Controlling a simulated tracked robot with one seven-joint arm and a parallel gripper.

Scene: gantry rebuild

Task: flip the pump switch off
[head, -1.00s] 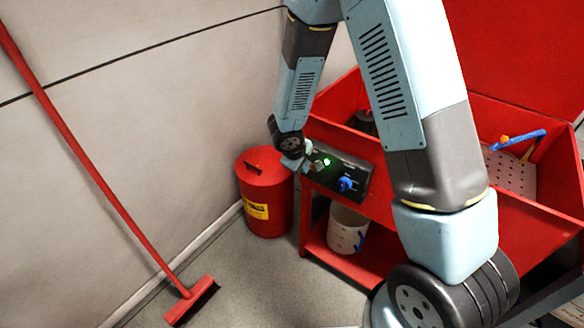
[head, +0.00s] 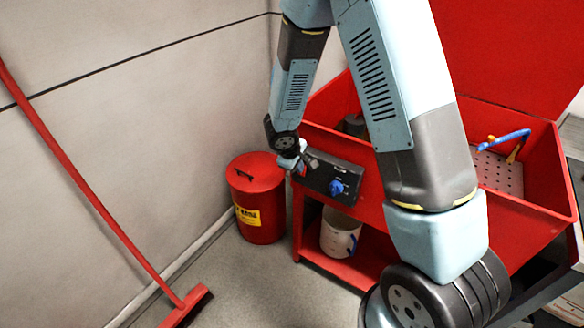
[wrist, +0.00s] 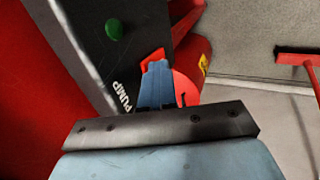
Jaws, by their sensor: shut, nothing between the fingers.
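The dark control panel (head: 348,178) is on the front of the red parts washer, with a blue knob (head: 337,187) on it. In the wrist view the panel (wrist: 92,45) carries a white PUMP label (wrist: 122,97) and a dull green round lamp (wrist: 114,29). My gripper (head: 303,161) is at the panel's left end. In the wrist view its blue fingers (wrist: 155,80) are together, empty, beside the label. A small red patch (wrist: 152,56) shows at the fingertips; I cannot tell what it is. I cannot make out the switch lever, which the fingers may hide.
A red bin (head: 257,205) with a yellow label stands left of the washer. A white bucket (head: 339,233) sits on the lower shelf. A blue-handled brush (head: 503,140) lies in the basin. A red broom (head: 95,200) leans on the wall. Floor in front is clear.

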